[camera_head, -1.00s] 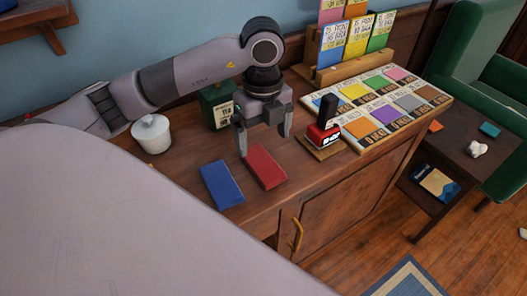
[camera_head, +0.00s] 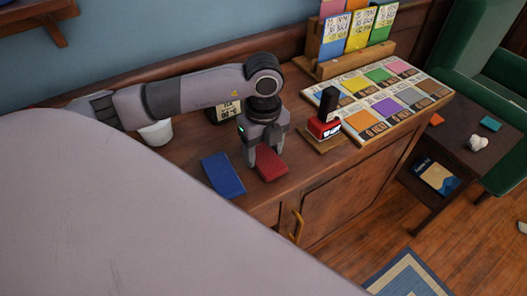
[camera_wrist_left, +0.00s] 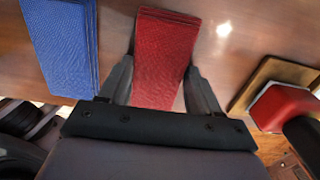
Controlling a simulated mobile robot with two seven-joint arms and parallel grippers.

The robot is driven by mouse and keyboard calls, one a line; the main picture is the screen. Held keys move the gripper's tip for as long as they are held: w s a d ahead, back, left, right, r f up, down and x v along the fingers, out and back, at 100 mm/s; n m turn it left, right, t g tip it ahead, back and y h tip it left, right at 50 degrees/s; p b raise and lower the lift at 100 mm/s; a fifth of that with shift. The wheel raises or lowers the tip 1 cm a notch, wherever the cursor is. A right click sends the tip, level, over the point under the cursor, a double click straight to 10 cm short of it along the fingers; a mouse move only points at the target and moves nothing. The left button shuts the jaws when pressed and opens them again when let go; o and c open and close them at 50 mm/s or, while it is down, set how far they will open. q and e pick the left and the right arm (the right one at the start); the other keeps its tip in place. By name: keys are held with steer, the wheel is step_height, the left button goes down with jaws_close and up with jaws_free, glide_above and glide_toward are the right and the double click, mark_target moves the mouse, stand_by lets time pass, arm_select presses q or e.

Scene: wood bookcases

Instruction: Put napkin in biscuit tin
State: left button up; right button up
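A folded red napkin (camera_head: 271,164) lies flat on the wooden cabinet top, with a folded blue one (camera_head: 222,175) to its left. My left gripper (camera_head: 265,161) is lowered over the red napkin. In the left wrist view, its fingers (camera_wrist_left: 161,72) stand apart on either side of the red napkin (camera_wrist_left: 163,45); firm contact does not show. A dark green box with a pale label (camera_head: 229,109) stands behind the gripper, mostly hidden by my arm. A white pot (camera_head: 157,133) is partly covered too. No biscuit tin can be identified for certain. My right gripper is out of view.
A red block with a black handle (camera_head: 325,124) stands on a small wooden base to the gripper's right. Beyond it lies a board of coloured squares (camera_head: 384,105), with a wooden card rack (camera_head: 352,62) behind. The cabinet's front edge runs close to the napkins.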

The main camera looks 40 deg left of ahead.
arm_select(q)
steer(key=shift+c, duration=0.9)
steer(key=shift+r, duration=0.1)
